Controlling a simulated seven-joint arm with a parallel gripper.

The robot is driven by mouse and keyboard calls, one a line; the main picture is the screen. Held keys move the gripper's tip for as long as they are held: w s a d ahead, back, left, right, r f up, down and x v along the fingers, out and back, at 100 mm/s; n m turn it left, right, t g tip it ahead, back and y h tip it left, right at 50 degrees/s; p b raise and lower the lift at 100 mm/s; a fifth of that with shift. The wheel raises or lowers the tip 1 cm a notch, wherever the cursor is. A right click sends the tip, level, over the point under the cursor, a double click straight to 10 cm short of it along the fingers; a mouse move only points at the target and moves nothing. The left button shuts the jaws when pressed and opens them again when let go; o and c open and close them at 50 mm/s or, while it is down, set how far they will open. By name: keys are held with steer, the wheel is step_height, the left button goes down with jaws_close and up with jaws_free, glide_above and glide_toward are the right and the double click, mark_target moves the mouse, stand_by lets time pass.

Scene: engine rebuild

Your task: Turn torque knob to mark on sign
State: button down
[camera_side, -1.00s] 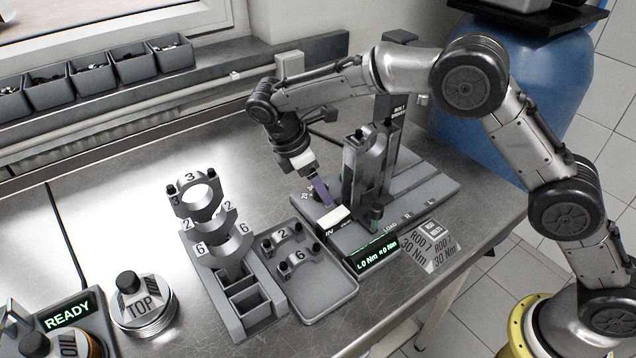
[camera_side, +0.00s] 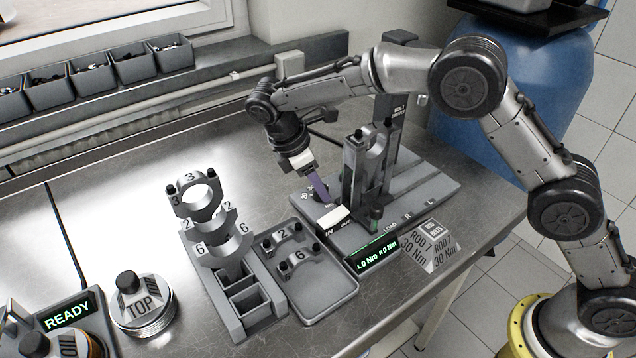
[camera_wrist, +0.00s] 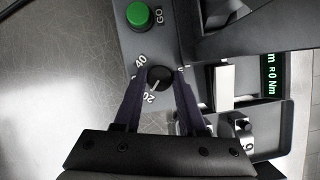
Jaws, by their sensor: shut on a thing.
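The torque knob (camera_wrist: 159,79) is a black round knob with a light pointer line, on the grey bolt driver base. The figures 40 and 20 show beside it in the wrist view; my fingers may hide other marks. My gripper (camera_wrist: 160,84) has its two purple fingers shut on the knob's sides. In the side view my gripper (camera_side: 324,200) reaches down to the left part of the base and hides the knob. A green-lit display (camera_side: 377,253) reads L0 Nm R0 Nm.
A green GO button (camera_wrist: 139,15) is near the knob. The bolt driver's upright fixture (camera_side: 365,170) stands right of my gripper. A grey tray (camera_side: 325,285) with caps 2 and 6 and a rod stand (camera_side: 238,318) are to the left.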

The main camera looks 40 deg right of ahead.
steer(key=m, duration=0.2)
steer(key=m+g, duration=0.1)
steer(key=m, duration=0.2)
steer(key=shift+w+g+y, duration=0.15)
steer(key=shift+g+y, duration=0.15)
steer(key=shift+y, duration=0.1)
steer(key=m+g+y, duration=0.1)
steer(key=m, duration=0.3)
steer(key=shift+w+d, duration=0.1)
steer(key=shift+r+m, duration=0.1)
steer(key=shift+m, duration=0.2)
steer(key=shift+c, duration=2.4)
jaws_free()
steer(key=v, duration=0.7)
steer(key=shift+r, duration=0.15)
